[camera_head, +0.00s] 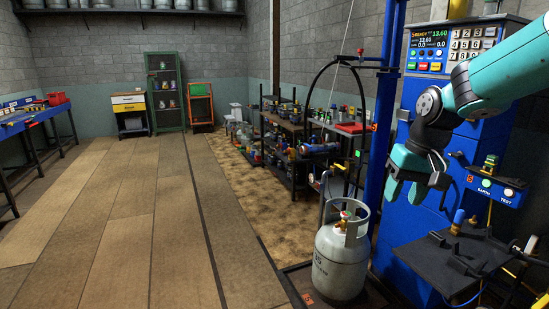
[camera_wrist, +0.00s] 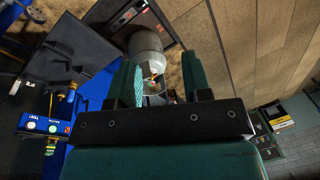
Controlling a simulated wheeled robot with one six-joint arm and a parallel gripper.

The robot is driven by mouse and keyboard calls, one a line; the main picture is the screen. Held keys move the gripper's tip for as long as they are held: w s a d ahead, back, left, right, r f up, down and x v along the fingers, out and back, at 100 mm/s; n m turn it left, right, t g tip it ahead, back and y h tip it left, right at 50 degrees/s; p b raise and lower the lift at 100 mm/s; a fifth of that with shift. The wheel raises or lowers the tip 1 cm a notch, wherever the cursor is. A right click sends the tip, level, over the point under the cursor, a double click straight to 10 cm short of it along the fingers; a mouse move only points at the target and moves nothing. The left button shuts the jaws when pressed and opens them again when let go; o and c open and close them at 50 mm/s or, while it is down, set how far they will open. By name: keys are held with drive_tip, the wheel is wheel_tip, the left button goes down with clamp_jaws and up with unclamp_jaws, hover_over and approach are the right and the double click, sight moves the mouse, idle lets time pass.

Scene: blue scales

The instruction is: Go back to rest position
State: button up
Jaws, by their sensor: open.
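My gripper (camera_head: 407,190) hangs from the teal arm at the right of the head view, in front of the blue scale cabinet (camera_head: 471,130). Its fingers point down, are apart, and hold nothing that I can see. In the wrist view the gripper (camera_wrist: 160,85) shows two teal fingers with a gap between them. A grey gas cylinder (camera_head: 340,262) stands upright on the dark scale platform (camera_head: 296,282), below and left of the gripper. The cylinder (camera_wrist: 147,44) also shows beyond the fingers in the wrist view, apart from them. Its lower part is partly out of clear view there.
A black side shelf (camera_head: 440,262) with small fittings lies at the lower right, below a blue button box (camera_head: 496,188). A blue post (camera_head: 384,120) rises beside the cylinder. A cluttered dark rack (camera_head: 290,165) stands behind. The wooden floor (camera_head: 120,220) at left is clear.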

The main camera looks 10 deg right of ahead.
drive_tip(key=s+a+r+n+g+y+p, duration=0.1)
drive_tip(key=s+a+n, duration=0.9)
drive_tip(key=s+a, duration=1.1)
wheel_tip(320, 180, up, 2)
drive_tip(key=shift+a+y+p, duration=0.6)
drive_tip(key=shift+y+p, duration=0.2)
drive_tip(key=shift+p, duration=0.15)
drive_tip(key=shift+d, duration=0.1)
